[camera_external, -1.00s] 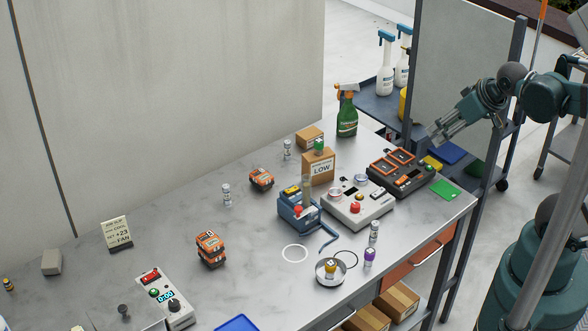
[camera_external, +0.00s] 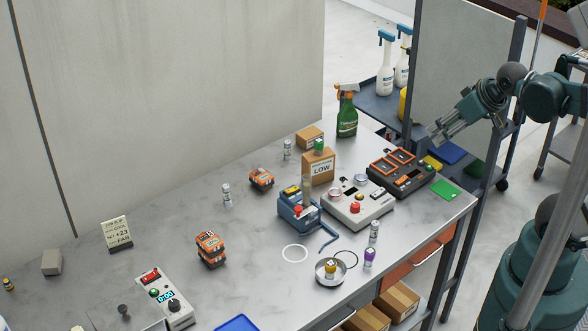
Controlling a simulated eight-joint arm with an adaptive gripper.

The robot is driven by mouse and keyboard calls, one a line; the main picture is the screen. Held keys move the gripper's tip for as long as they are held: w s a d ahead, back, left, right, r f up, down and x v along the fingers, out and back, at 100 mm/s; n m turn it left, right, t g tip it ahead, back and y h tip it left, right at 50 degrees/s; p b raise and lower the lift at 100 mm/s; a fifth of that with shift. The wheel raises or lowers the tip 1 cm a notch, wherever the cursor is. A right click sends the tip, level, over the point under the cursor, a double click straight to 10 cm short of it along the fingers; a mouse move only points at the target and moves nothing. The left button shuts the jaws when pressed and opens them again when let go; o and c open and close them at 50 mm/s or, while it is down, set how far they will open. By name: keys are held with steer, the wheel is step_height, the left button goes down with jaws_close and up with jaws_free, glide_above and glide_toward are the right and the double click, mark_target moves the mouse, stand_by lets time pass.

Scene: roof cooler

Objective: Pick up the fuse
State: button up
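Several small capped cylinders that look like fuses stand on the grey workbench (camera_external: 190,236); which one is meant I cannot tell. Two pale ones, a left one (camera_external: 227,195) and a back one (camera_external: 287,150), stand near the orange blocks. Another pale one (camera_external: 374,231) and a purple-banded one (camera_external: 369,257) stand near the right front edge. A yellow-banded one (camera_external: 330,268) is in a round dish (camera_external: 323,279), and a small yellow-topped one (camera_external: 8,284) stands at far left. My gripper (camera_external: 434,135) is at upper right, above and apart from the bench things; its fingers look apart and empty.
A blue device (camera_external: 296,212), a pale control box (camera_external: 352,208) and a dark box with orange frames (camera_external: 409,178) crowd the right side. A LOW carton (camera_external: 318,168) and a green spray bottle (camera_external: 347,115) stand behind. The bench's left middle is mostly clear.

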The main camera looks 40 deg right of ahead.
steer(key=shift+r, duration=0.15)
step_height(320, 180, up, 4)
steer(key=r+m+t+h+b, duration=0.1)
steer(key=m+t+h+b, duration=0.45)
steer(key=b, duration=1.25)
glide_above(376, 226)
steer(key=s+a, duration=0.2)
steer(key=s, duration=0.1)
steer(key=g+h, duration=0.1)
steer(key=h, duration=0.1)
steer(key=shift+m+y, duration=0.25)
steer(key=shift+m, duration=0.1)
steer(key=f, duration=3.3)
steer(key=shift+d+f, duration=0.2)
steer(key=shift+f, duration=0.2)
steer(key=shift+w, duration=0.15)
